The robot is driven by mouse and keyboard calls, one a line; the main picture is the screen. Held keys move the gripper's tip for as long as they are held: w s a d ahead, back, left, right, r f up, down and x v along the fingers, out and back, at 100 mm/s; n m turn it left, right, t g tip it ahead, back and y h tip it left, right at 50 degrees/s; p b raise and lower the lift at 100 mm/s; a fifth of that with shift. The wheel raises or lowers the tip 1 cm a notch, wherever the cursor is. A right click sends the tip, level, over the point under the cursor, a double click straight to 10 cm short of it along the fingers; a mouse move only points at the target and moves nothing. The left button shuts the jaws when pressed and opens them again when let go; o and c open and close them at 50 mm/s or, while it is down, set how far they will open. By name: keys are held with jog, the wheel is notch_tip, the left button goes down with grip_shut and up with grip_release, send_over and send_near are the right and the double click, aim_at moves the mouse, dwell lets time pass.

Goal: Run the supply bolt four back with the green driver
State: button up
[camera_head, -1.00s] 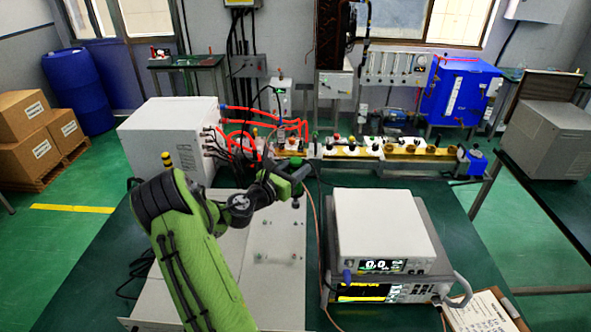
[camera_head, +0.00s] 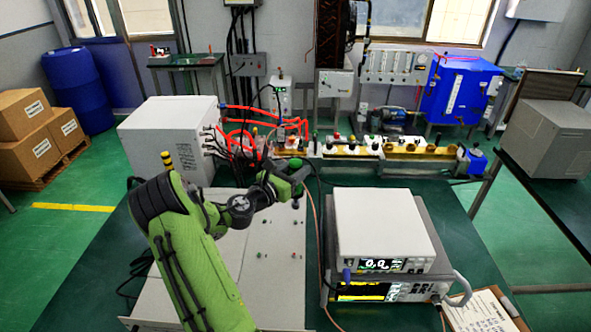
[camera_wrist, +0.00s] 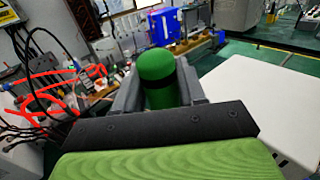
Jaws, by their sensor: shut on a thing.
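My gripper (camera_head: 293,183) is shut on the green driver (camera_wrist: 157,75). In the wrist view, its rounded green handle with a black band stands between my grey fingers. In the head view the driver is upright above the pale panel (camera_head: 230,265), near its far right part; a dark end shows just below my gripper. I cannot tell whether its tip touches a bolt. Small bolts or fasteners dot the panel, such as a dark bolt (camera_head: 283,222) and a reddish one (camera_head: 292,256). I cannot tell which is supply bolt four; the spot under the driver is partly hidden.
A white cabinet (camera_head: 170,140) with red and black cables stands behind left. Stacked instruments (camera_head: 385,235) with a lit display stand right of the panel. A brass-coloured waveguide line (camera_head: 400,150) runs along the back. Green table shows between instruments and waveguide.

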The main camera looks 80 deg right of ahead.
dwell(0.6)
jog(key=shift+f+b, duration=1.9)
jog(key=shift+f, duration=1)
jog(key=shift+p, duration=0.3)
